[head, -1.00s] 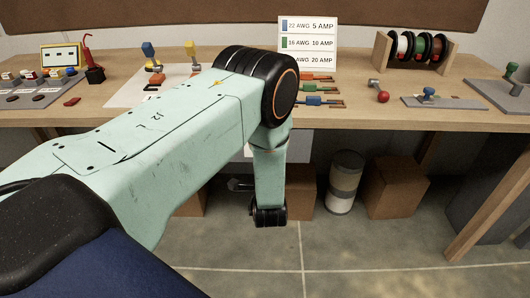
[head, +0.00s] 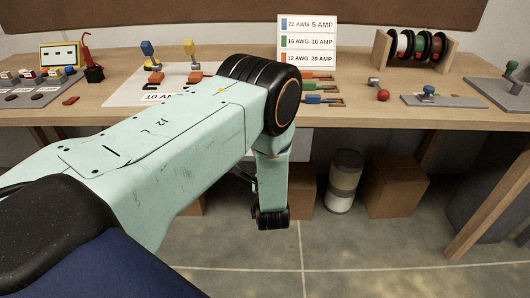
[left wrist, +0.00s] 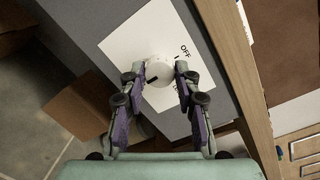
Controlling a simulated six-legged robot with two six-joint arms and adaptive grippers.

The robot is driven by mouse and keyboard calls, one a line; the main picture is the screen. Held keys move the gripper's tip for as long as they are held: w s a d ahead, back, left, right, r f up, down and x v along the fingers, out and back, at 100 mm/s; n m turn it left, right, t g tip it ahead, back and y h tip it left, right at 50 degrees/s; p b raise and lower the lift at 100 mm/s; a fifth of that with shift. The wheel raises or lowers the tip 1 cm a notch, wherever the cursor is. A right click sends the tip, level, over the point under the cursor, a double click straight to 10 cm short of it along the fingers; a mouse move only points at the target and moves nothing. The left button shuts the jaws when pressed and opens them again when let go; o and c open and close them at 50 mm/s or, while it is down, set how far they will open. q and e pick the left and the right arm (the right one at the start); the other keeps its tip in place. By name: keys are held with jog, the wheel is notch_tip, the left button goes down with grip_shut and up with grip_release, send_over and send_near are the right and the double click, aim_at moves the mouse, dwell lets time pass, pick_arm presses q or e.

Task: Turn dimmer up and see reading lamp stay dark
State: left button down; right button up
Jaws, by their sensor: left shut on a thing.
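The dimmer is a round white knob (left wrist: 159,68) on a white plate (left wrist: 125,30) in the left wrist view. The plate carries the word OFF and another label partly hidden by a finger. A black pointer mark on the knob faces the lower left, away from OFF. My left gripper (left wrist: 156,80) is shut on the knob, one finger on each side. In the head view my left arm hides the knob and most of the gripper; part of the white plate (head: 299,145) shows under the bench edge. I cannot make out a reading lamp. My right gripper is not in view.
The wooden bench (head: 350,110) holds a wire gauge sign (head: 307,42), a spool rack (head: 418,50), a red-knobbed lever (head: 383,95) and switch panels (head: 35,92). Boxes (head: 395,185) and a canister (head: 344,182) stand on the floor below.

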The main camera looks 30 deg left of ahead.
pick_arm(q)
jog(key=c, duration=2.1)
grip_release()
jog(key=shift+w+a+r, duration=0.15)
jog(key=shift+r, duration=0.1)
jog(key=o, duration=1.1)
jog(key=shift+f, duration=0.15)
jog(key=shift+o, duration=0.2)
jog(key=v, duration=1.2)
